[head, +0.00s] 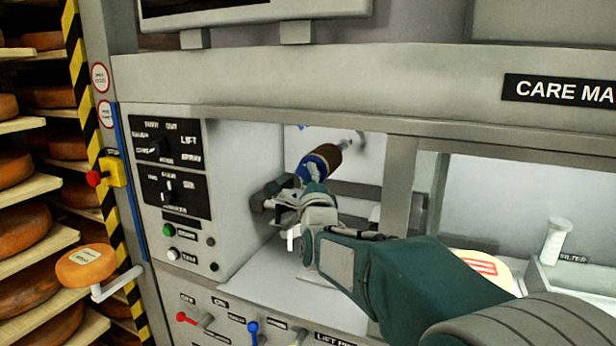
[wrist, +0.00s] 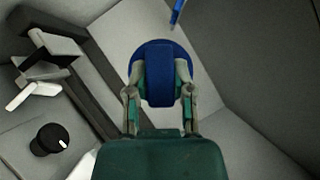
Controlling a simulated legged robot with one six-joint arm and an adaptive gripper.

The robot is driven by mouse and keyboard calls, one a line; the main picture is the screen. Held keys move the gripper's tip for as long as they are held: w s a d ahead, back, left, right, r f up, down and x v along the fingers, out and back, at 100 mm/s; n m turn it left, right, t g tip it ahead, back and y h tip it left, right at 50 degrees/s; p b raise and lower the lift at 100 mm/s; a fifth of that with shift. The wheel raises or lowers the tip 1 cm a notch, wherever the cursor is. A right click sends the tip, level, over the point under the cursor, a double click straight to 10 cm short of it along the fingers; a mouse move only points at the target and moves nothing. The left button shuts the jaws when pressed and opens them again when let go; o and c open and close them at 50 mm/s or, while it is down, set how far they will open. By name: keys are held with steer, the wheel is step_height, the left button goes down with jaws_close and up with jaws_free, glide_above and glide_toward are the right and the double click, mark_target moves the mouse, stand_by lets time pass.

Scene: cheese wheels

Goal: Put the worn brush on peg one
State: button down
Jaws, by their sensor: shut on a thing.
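The brush (head: 325,158) has a brown bristle roll with blue ends. It is tilted inside the open bay of the machine, in front of the back wall. My gripper (head: 313,192) is shut on its blue lower end. In the wrist view a round blue end (wrist: 160,60) sits between the fingers of my gripper (wrist: 160,95), and the bristles are hidden. A grey metal spindle (head: 356,139) shows just beyond the brush's upper end; whether they touch I cannot tell. No label for peg one is readable.
A control panel (head: 170,190) with knobs stands left of the bay. Dark grey bars (head: 355,190) cross behind my gripper. A post (head: 398,180) bounds the bay on the right. A crank (head: 118,283) and levers (head: 253,330) are at the lower left. A black knob (wrist: 48,139) shows in the wrist view.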

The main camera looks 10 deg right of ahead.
steer(key=shift+w+d, duration=0.65)
steer(key=shift+w, duration=0.25)
steer(key=shift+w+d, duration=0.65)
steer(key=shift+w, duration=0.2)
steer(key=shift+w+d, duration=0.65)
steer(key=shift+w, duration=0.25)
stand_by(0.8)
steer(key=shift+c, duration=2)
jaws_free()
steer(key=shift+s, duration=0.1)
steer(key=v, duration=1.1)
steer(key=shift+s+f, duration=0.15)
steer(key=shift+s, duration=0.2)
steer(key=shift+a, duration=0.1)
